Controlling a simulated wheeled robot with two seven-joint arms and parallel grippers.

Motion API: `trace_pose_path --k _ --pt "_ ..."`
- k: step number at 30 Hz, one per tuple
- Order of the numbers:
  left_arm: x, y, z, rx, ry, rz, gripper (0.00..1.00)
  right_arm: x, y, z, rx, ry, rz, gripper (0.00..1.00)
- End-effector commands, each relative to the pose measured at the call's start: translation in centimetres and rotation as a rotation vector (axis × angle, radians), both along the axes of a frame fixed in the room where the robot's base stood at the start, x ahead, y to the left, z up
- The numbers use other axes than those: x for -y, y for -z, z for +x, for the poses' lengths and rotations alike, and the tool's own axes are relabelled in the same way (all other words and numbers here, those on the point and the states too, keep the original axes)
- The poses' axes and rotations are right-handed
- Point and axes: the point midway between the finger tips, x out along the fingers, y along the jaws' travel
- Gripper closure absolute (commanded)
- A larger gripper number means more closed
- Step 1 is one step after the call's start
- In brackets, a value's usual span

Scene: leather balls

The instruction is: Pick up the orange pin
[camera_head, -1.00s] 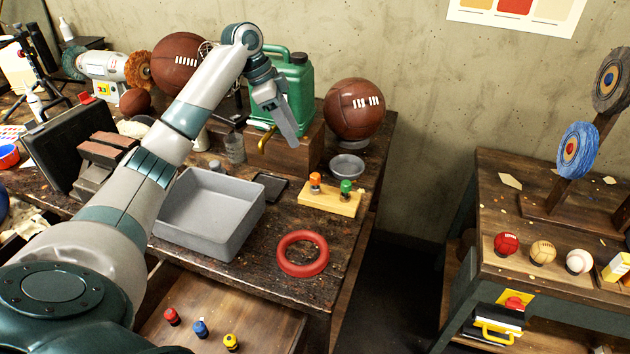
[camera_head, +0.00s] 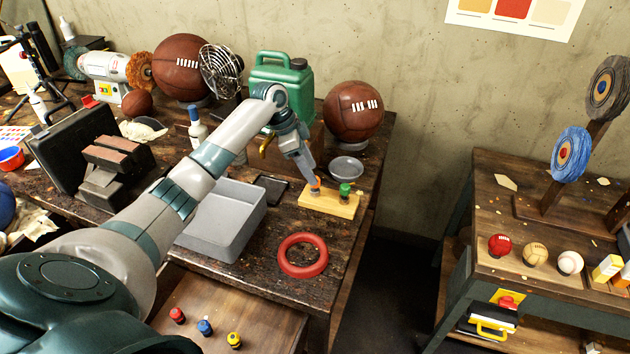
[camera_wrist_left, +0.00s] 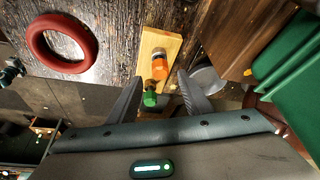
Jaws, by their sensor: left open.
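The orange pin (camera_head: 316,186) stands in a small light wooden board (camera_head: 330,206) near the table's right side. A green pin (camera_head: 345,190) stands beside it in the same board. My left gripper (camera_head: 311,180) is at the orange pin in the head view, its fingers partly hiding it. In the left wrist view my left gripper (camera_wrist_left: 160,75) is open, with the orange pin (camera_wrist_left: 159,66) appearing between the fingertips and the green pin (camera_wrist_left: 150,98) nearer the palm. I cannot tell whether a finger touches the pin. My right gripper is in neither view.
A red ring (camera_head: 302,255) lies in front of the board, and a grey tray (camera_head: 222,222) to its left. A grey dish (camera_head: 346,169), a green canister (camera_head: 284,82) and a brown ball (camera_head: 353,110) stand behind. An open drawer (camera_head: 260,315) holds several small pins.

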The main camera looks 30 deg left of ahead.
Motion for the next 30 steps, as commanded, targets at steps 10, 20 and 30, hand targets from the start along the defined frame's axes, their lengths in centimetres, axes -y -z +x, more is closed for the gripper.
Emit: trace_pose_path --k 10,20,30 --pt "0.0 0.1 0.0 0.000 -0.001 0.000 0.55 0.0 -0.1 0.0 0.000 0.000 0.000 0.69" --pt "0.6 2.6 0.5 -0.005 -0.001 -0.001 0.55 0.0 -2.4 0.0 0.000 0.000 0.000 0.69" --pt "1.1 5.1 1.0 -0.001 -0.001 0.001 0.55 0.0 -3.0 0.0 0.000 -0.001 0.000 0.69"
